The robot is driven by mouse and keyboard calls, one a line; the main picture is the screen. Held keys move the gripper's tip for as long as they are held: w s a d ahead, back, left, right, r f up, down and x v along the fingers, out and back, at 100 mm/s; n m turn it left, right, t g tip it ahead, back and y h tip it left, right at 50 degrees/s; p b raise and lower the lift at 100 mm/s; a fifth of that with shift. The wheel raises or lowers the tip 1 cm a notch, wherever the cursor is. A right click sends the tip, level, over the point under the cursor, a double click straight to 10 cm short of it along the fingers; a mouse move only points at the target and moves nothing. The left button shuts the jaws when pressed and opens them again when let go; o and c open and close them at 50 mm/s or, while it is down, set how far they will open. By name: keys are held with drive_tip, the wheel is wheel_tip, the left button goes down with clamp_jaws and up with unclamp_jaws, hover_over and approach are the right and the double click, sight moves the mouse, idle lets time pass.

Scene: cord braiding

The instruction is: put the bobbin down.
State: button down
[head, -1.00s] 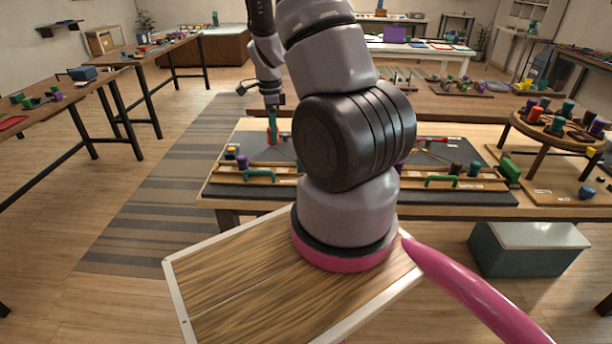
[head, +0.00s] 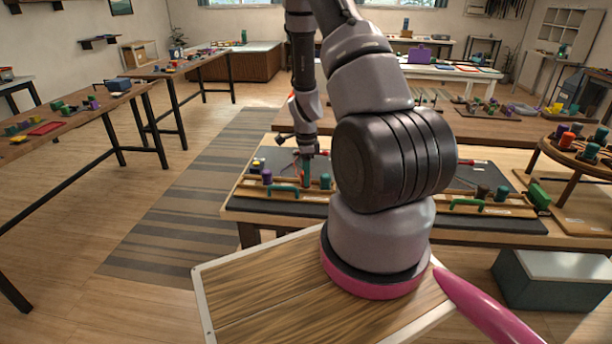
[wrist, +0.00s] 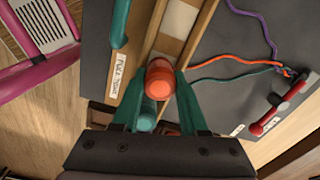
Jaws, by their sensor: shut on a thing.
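My gripper (wrist: 161,88) has teal fingers, which are closed around a bobbin with an orange-red top (wrist: 159,77) in the wrist view. The bobbin is over a wooden strip with pale slots (wrist: 168,44) on the dark braiding board (wrist: 212,50). I cannot tell whether its base touches the strip. A teal bobbin (wrist: 146,116) is close by, partly hidden by the fingers. In the head view my gripper (head: 306,178) is low over the left part of the board, between a purple bobbin (head: 266,176) and a teal one (head: 326,181). The held bobbin is hard to make out there.
Purple, orange and teal cords (wrist: 262,50) run to a red-handled clamp (wrist: 272,119) on the board. A teal handle (wrist: 119,22) is beside the strip. A round stand with several bobbins (head: 580,150) is at the right. My arm hides the board's middle in the head view.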

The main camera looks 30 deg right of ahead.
drive_tip(key=shift+f, duration=0.15)
drive_tip(key=shift+f, duration=0.15)
drive_tip(key=shift+c, duration=2.2)
unclamp_jaws()
drive_tip(key=s+a+r+n+t+y, duration=0.1)
drive_tip(key=a+r+n, duration=0.15)
drive_tip(key=r, duration=0.85)
drive_tip(key=s+a+r+n+t, duration=0.1)
drive_tip(key=s+a+r+n, duration=0.15)
drive_tip(key=r, duration=0.75)
drive_tip(key=s+a+r+n+t+y, duration=0.1)
drive_tip(key=a+r+n, duration=0.15)
drive_tip(key=r, duration=0.85)
drive_tip(key=s+a+r+n+t, duration=0.2)
drive_tip(key=s+a+r+n, duration=0.1)
drive_tip(key=s+r+n, duration=0.2)
drive_tip(key=s+a+r+n+t, duration=0.2)
drive_tip(key=s+r+n, duration=0.3)
drive_tip(key=s+r, duration=0.3)
drive_tip(key=shift+s+a+r, duration=0.15)
drive_tip(key=shift+s+a, duration=0.35)
drive_tip(key=shift+s, duration=0.6)
